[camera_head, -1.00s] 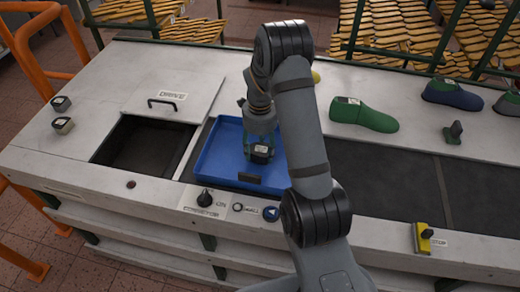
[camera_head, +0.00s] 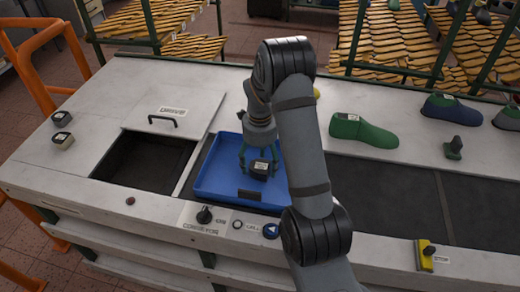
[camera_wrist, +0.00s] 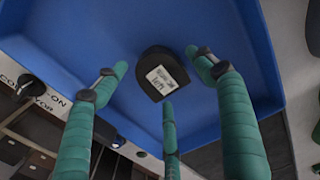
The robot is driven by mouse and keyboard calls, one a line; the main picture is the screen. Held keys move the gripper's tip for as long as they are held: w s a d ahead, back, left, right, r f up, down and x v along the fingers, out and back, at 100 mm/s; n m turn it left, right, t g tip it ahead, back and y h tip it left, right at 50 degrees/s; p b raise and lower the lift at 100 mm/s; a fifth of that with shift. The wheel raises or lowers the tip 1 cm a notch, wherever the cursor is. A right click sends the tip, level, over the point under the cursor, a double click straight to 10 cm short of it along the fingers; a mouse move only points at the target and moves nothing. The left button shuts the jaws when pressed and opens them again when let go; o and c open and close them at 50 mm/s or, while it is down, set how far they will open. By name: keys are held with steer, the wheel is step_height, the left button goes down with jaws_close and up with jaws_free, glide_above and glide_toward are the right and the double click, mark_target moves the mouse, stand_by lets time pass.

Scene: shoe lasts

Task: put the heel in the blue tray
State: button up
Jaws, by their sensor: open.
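The heel (camera_head: 260,171) is a small dark block with a white label, resting on the floor of the blue tray (camera_head: 215,181). In the wrist view the heel (camera_wrist: 163,75) lies between my gripper's three green fingers, which are spread with visible gaps around it. My gripper (camera_head: 259,158) is open over the heel, its fingers reaching down into the tray. The blue tray (camera_wrist: 240,60) fills much of the wrist view. My arm hides the tray's right side in the head view.
Left of the tray is a dark recessed bin (camera_head: 145,165). Two more small blocks, one dark (camera_head: 61,118) and one beige-sided (camera_head: 62,140), sit at the far left. A green shoe last (camera_head: 362,131) and a blue-green one (camera_head: 452,108) lie right, behind the dark conveyor (camera_head: 390,185).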

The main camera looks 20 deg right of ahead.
mark_target(260, 167)
step_height(260, 167, up, 10)
steer(key=shift+r, duration=0.2)
steer(key=shift+f, duration=0.1)
stand_by(1.3)
